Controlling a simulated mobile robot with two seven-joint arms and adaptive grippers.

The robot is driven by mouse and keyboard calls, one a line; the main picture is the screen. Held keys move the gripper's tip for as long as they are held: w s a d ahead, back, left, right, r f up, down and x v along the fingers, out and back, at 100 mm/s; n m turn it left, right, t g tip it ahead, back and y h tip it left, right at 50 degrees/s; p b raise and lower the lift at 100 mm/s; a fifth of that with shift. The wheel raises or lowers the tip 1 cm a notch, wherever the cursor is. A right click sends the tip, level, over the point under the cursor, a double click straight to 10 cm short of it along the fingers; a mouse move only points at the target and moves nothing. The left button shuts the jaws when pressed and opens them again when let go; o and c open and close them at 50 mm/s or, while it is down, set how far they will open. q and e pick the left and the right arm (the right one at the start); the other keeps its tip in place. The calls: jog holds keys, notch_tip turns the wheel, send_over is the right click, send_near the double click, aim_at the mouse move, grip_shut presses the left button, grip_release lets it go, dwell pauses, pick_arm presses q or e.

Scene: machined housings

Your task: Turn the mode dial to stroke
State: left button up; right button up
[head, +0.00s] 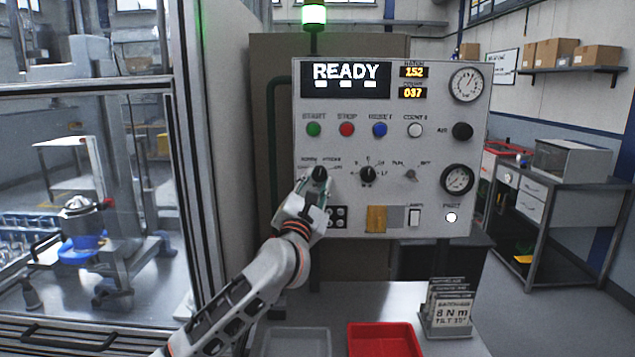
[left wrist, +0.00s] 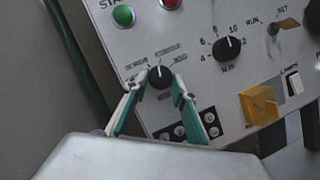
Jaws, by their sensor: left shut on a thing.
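The mode dial (head: 319,173) is a black knob at the lower left of the grey control panel (head: 430,215). Small labels surround it, too small to read surely. It also shows in the left wrist view (left wrist: 160,75), with a pale mark pointing roughly toward the labels above it. My left gripper (head: 315,184) reaches up from below and is shut on the mode dial. In the left wrist view its teal-padded fingers (left wrist: 160,86) stand on either side of the knob. My right gripper is not in view.
A numbered black dial (head: 368,174) and a small toggle switch (head: 411,175) sit to the right. Start, stop and reset buttons are above. A yellow flap (head: 376,219) and lamp switch (head: 414,217) are lower. A red tray (head: 385,340) and grey tray (head: 297,342) lie below.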

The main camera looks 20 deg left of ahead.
pick_arm(q)
jog(key=shift+a+r+m+h, duration=0.1)
jog(key=shift+m+h, duration=0.5)
jog(key=shift+m, duration=0.9)
jog(key=o, duration=1.1)
jog(key=v, duration=1.2)
jog(key=shift+r, duration=0.2)
jog(key=shift+s, duration=0.1)
